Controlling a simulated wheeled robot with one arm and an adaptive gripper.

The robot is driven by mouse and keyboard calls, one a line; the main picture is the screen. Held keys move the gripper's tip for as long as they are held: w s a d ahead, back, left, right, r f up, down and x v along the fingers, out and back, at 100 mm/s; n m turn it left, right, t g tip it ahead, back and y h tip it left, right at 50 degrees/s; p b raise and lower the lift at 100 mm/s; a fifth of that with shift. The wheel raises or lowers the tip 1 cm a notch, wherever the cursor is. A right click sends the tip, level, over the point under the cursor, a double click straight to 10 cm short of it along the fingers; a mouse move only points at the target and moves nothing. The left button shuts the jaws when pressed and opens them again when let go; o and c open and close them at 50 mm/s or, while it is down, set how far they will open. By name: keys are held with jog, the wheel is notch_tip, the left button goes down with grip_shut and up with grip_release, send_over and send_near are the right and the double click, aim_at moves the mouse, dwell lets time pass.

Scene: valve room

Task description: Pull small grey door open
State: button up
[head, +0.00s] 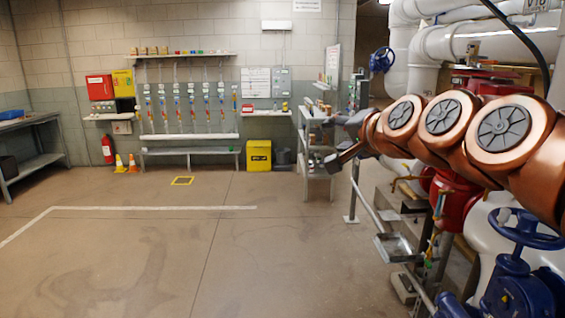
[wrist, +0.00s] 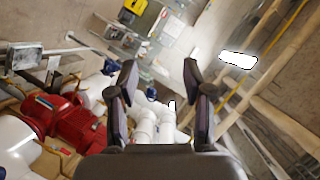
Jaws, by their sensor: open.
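A small grey box with a door-like front (head: 280,82) is on the back wall, right of a white notice board. I take it for the small grey door; its front looks closed, and no handle can be made out. My gripper (head: 338,142) is in the middle right of the head view, apart from the box and in front of the metal shelf. In the wrist view my gripper (wrist: 160,75) has its two fingers spread wide with nothing between them. I cannot make out the grey door for certain in the wrist view.
White pipes (head: 440,45), a red valve body (head: 455,200) and a blue handwheel (head: 525,228) crowd the right side. A metal shelf (head: 318,150) stands behind my gripper. A yellow bin (head: 258,155) is by the back wall. The floor at left and centre is clear.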

jog(key=s+d+f+n+g+h+p, duration=0.1)
jog(key=s+f+n+g, duration=0.5)
jog(key=s+f, duration=1.8)
notch_tip(320, 180, down, 3)
jog(key=g+h+p, duration=0.1)
jog(key=g+h, duration=0.1)
jog(key=g, duration=0.3)
jog(key=shift+s+d+r+n, duration=0.15)
jog(key=shift+s+d+n, duration=0.05)
jog(key=shift+d+n, duration=0.1)
jog(key=s+d+f+g, duration=0.1)
jog(key=s+f, duration=0.1)
jog(key=s, duration=0.3)
jog(key=s+d+f+n+g+h, duration=0.1)
jog(key=s+d+f+g, duration=0.1)
jog(key=s, duration=0.3)
jog(key=s+d+f+g+h+p, duration=0.1)
jog(key=s+d, duration=0.1)
jog(key=s, duration=0.3)
jog(key=shift+s+f+g, duration=0.2)
jog(key=shift+f+g, duration=0.2)
jog(key=shift+w, duration=0.1)
